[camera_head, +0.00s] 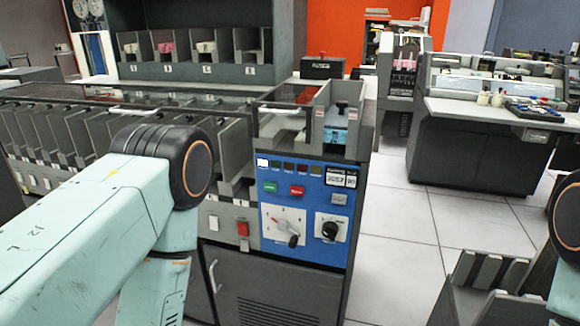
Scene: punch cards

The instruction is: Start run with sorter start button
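The sorter's blue control panel (310,258) faces me at the middle of the head view. A green button (270,187) sits on its upper left, with a red button (297,191) to its right. The lettering on both is too small to read surely; the green one looks like the start button. My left arm comes in from the left and bends downward left of the panel. Its gripper is out of the picture. Only a piece of my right arm shows at the right edge, and its gripper is not seen. Nothing of mine covers the panel.
Below the buttons are a dial (284,226) and a black knob (331,229). A counter (341,178) is at upper right. A card hopper (338,127) stands above the panel. Grey upright dividers (487,272) stand at bottom right. White floor (395,225) is open right of the sorter.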

